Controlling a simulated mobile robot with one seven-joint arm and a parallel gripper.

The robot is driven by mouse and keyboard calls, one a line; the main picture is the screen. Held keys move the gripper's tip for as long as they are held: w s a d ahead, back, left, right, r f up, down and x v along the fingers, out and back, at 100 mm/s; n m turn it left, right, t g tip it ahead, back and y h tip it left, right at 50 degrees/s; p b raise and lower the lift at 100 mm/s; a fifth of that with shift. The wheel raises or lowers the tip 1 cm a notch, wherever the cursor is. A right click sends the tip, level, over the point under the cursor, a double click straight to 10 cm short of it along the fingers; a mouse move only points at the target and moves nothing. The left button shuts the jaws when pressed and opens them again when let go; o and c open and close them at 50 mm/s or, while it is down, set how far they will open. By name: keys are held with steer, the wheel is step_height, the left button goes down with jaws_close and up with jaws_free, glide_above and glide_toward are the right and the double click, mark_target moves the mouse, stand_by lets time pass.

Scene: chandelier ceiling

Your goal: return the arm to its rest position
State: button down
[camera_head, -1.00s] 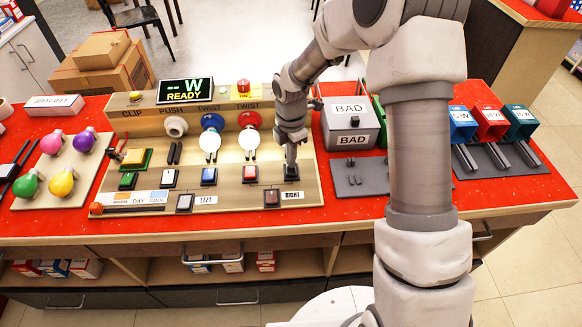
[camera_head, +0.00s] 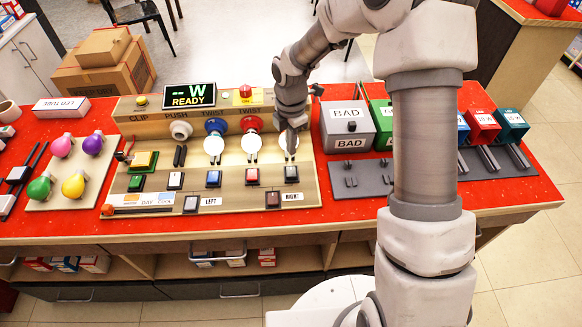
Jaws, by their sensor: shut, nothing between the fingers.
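My arm comes up from the lower right, bends at the top and hangs down over the test panel (camera_head: 230,180). My gripper (camera_head: 291,156) points down at the right part of the panel, just behind the black switch (camera_head: 291,173) above the RIGHT label. It looks narrow and shut, with nothing seen held in it. A white rounded shape, perhaps a bulb (camera_head: 283,141), shows partly behind it. The exact gap between fingertips and panel cannot be told.
White bulbs sit in the blue socket (camera_head: 215,126) and red socket (camera_head: 252,124), left of my gripper. The grey BAD box (camera_head: 347,127) stands close on the right. A display (camera_head: 189,95) reads "-- W READY". Coloured bulbs (camera_head: 73,185) lie on a left board. Red table is bare in front.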

stand_by(0.4)
steer(key=s+d+r+m+t, duration=0.1)
steer(key=s+d+r+m, duration=0.1)
steer(key=s+r+m, duration=0.3)
steer(key=s+d+r+m+t+h, duration=0.1)
steer(key=d+r+m, duration=0.1)
steer(key=r, duration=0.5)
steer(key=s+d+r+m+t, duration=0.1)
steer(key=s+d+r+m, duration=0.25)
steer(key=r, duration=0.25)
steer(key=s+d+r+m+t, duration=0.1)
steer(key=s+r+m, duration=0.2)
steer(key=s+m, duration=0.3)
steer(key=s+d+r+m+t+y, duration=0.1)
steer(key=s+r+m, duration=0.3)
steer(key=s+m, duration=0.3)
steer(key=shift+s+d+r+t, duration=0.2)
steer(key=shift+s+t, duration=0.1)
steer(key=shift+s, duration=0.65)
steer(key=shift+a, duration=0.15)
